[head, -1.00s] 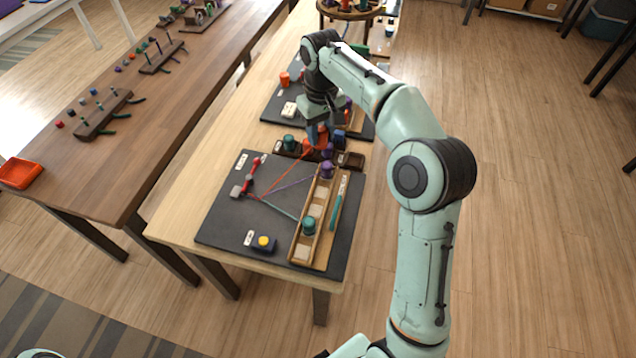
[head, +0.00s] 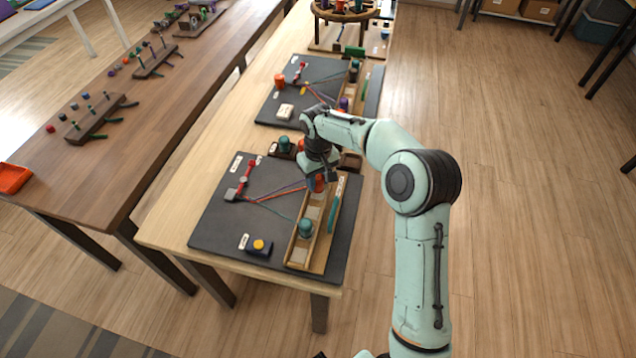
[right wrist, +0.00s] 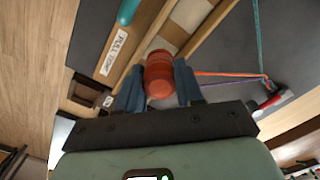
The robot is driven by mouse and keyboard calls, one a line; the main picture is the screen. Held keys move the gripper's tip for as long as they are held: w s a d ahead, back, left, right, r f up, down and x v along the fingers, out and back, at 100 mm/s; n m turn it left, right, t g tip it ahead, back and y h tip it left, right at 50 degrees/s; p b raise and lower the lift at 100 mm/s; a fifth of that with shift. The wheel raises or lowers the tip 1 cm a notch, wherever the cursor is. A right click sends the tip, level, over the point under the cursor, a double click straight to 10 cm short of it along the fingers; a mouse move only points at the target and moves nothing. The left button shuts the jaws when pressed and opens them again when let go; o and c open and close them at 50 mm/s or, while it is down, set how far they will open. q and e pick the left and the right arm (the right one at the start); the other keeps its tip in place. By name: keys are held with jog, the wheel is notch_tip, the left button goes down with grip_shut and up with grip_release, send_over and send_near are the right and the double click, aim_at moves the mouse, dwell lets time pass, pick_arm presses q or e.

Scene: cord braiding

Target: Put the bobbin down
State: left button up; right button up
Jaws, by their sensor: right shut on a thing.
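My right gripper (head: 316,182) points down over the far end of the wooden bobbin tray (head: 328,232). Its two blue fingers (right wrist: 160,88) are shut on an orange bobbin (right wrist: 160,72), which also shows in the head view (head: 319,183). An orange cord runs from it to the red clamp (head: 249,175) on the dark board (head: 217,226); a purple cord lies close beside it. A teal bobbin (head: 305,228) stands in the tray nearer the front, with its cord to the clamp. I cannot tell whether the orange bobbin touches the tray. The purple bobbin is not clearly visible. My left gripper is out of view.
A teal bar (head: 334,214) lies along the tray's right side, near a "PULL" label (right wrist: 114,52). A yellow button box (head: 259,246) sits at the board's front. Behind is a brown holder (head: 350,162) and a second board (head: 275,108).

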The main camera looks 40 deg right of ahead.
jog(key=shift+f, duration=0.85)
jog(key=shift+f, duration=0.4)
jog(key=o, duration=1)
jog(key=shift+o, duration=0.2)
jog(key=shift+r, duration=0.15)
